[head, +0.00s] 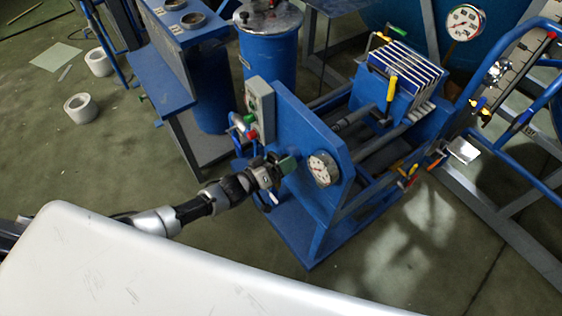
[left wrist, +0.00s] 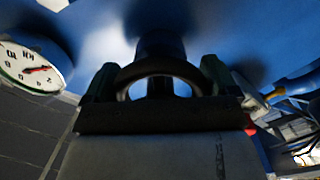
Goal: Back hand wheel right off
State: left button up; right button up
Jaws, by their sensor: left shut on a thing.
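The hand wheel (left wrist: 160,68) is a dark ring in front of a blue plate in the left wrist view, with a dark hub or shaft behind it. My left gripper (left wrist: 157,80) has its green-padded fingers on either side of the ring and is shut on it. In the head view my left gripper (head: 281,170) is at the front face of the blue end plate (head: 312,135) of the filter press, left of the round gauge. The wheel is mostly hidden there by the gripper. I cannot tell how far the wheel stands from the plate. My right gripper is not in view.
The white gauge (head: 323,168) sits close to the right of my left gripper. A grey switch box (head: 261,108) stands on the left, above the gripper. White press plates (head: 412,75) and a yellow handle (head: 391,88) are further back. Open green floor (head: 400,260) lies at the front right.

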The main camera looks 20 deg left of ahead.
pick_arm(q)
jog(key=shift+s+f+n, duration=0.1)
jog(key=shift+n, duration=0.2)
dwell(0.4)
jog(key=o, duration=0.7)
jog(key=shift+c, duration=0.2)
jog(key=v, duration=1)
jog(key=shift+s+a, duration=0.25)
